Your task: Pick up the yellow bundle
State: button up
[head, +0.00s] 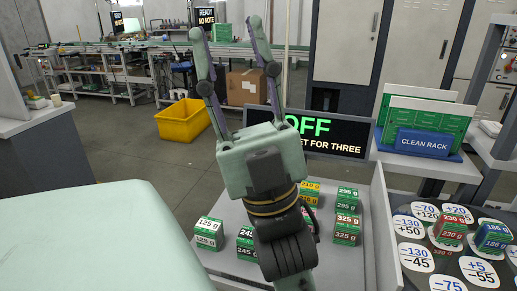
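A small bundle with yellow markings (310,194) stands on the grey tray among several green, number-labelled bundles; its label seems to read 210 g. My own wrist and arm hide its left side. My gripper (228,26) is raised well above the tray and points up and away, with its two fingers spread apart and nothing between them. It is not near the bundle.
Green-and-white bundles (208,233) stand at the tray's left, and a red-marked 325 g bundle (347,230) at its right. A black board with round numbered pads (433,255) lies to the right. A display (330,133) and a rack (422,142) stand behind. A yellow bin (183,121) is on the floor.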

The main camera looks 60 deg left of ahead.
aim_at(309, 192)
jog(key=l+u, duration=0.1)
jog(key=u, duration=0.3)
jog(key=l+u, duration=0.1)
jog(key=u, duration=0.35)
jog(key=l+u, duration=0.1)
jog(key=u, duration=0.3)
jog(key=k+l, duration=0.1)
jog(key=l, duration=0.35)
jog(key=l+u, duration=0.15)
jog(key=l, duration=0.25)
jog(key=i+l, duration=0.3)
jog(key=i, duration=0.05)
